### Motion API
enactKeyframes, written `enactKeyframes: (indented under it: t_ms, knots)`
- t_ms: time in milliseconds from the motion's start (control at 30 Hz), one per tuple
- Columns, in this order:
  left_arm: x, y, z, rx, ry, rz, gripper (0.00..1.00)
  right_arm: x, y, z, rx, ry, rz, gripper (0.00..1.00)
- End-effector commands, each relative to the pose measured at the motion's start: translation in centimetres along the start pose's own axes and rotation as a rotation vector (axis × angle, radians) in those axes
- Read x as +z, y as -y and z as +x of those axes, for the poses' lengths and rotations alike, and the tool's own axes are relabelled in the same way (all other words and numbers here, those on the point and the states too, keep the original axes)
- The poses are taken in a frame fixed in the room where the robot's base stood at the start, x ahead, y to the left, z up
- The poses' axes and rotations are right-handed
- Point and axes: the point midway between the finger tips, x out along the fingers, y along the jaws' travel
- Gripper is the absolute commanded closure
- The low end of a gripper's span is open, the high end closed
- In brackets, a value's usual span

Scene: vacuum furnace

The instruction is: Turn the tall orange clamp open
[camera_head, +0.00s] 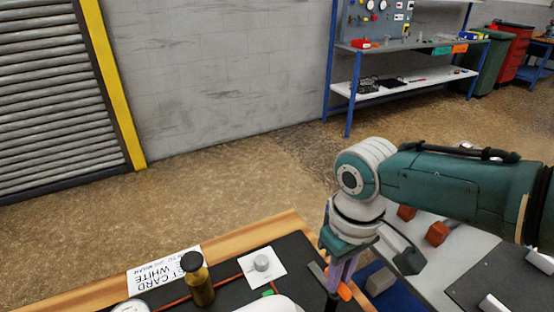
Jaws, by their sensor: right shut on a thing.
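The orange clamp (345,292) shows only as a small orange piece at the bottom of the head view, by the right edge of the dark board. My right gripper (338,284) reaches down over it from the teal and white arm and is shut on it. The fingers hide most of the clamp, so its height and turn cannot be judged. My left gripper is not in view.
A brown bottle with a black cap (200,284), a white plate with a knob (262,266) and a printed card (160,270) are on the wood-edged table (85,298). Orange-red blocks (437,233) sit on a grey surface to the right. A shelf (400,84) stands behind.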

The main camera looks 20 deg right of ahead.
Motion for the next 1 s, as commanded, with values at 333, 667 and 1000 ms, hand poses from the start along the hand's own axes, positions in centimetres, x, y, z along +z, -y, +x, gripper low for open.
enactKeyframes:
  t_ms: [333, 667, 1000]
  knots:
    - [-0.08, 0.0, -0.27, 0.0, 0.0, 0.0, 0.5, -0.09, 0.08, -0.09, -0.002, -0.002, 0.049, 1.0]
    - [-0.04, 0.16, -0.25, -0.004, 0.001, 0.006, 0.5, -0.1, 0.07, -0.09, -0.002, -0.002, 0.051, 0.82]
    - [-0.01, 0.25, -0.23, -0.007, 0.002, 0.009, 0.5, -0.04, 0.02, -0.03, 0.0, -0.001, 0.048, 0.54]
